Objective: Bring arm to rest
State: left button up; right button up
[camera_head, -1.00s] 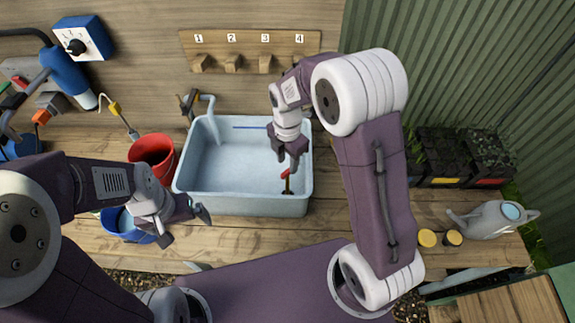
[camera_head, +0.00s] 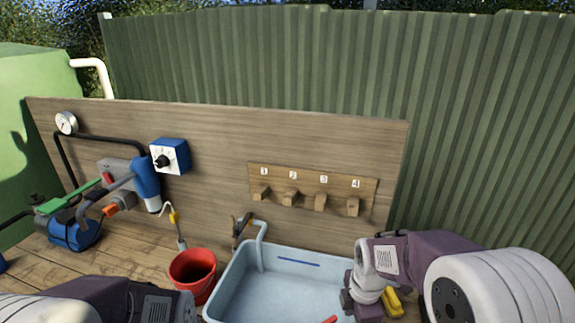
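My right arm comes in from the lower right. Its gripper (camera_head: 361,306) points down at the right rim of the light-blue basin (camera_head: 240,266); its fingertips are cut off or hidden, so its opening does not show. My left arm lies along the lower left edge, and its gripper is out of the picture below. Part of a red thing (camera_head: 330,320) shows in the basin at the bottom edge. A blue strip (camera_head: 298,262) shows near the basin's back wall.
A red bucket (camera_head: 193,272) stands left of the basin. A wooden backboard (camera_head: 220,205) carries a numbered peg rack (camera_head: 305,187), a blue dial box (camera_head: 170,156) and a gauge (camera_head: 66,123). A yellow thing (camera_head: 394,302) sits beside my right gripper. A green corrugated fence (camera_head: 480,120) stands behind.

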jog(key=s+d+f+m, duration=0.1)
jog(key=s+f+m, duration=0.2)
jog(key=s+m, duration=0.5)
jog(key=m, duration=1.1)
jog(key=shift+s+d+m, duration=0.2)
jog(key=shift+d+m, duration=0.05)
jog(key=shift+m, duration=0.05)
